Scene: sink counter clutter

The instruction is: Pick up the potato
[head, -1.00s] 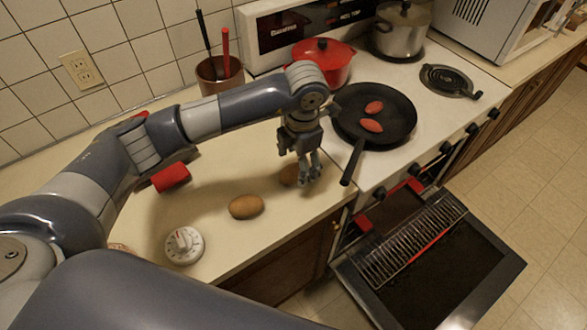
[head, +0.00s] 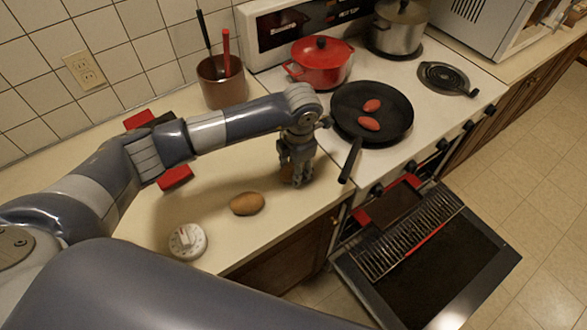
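A brown potato (head: 247,203) lies on the cream counter, left of and nearer than my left gripper. My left gripper (head: 295,182) points down at the counter, close to the stove's edge. Its fingers look spread. A second brown, rounded thing (head: 288,172) shows only in part between and behind these fingers, mostly hidden by them. I cannot tell whether the fingers touch it. My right gripper is not in view.
A white kitchen timer (head: 187,242) stands near the counter's front edge. A black pan (head: 390,130) with two red items sits on the stove, its handle close to my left gripper. A red pot (head: 320,70) and utensil crock (head: 222,90) stand behind. The oven door (head: 440,270) hangs open.

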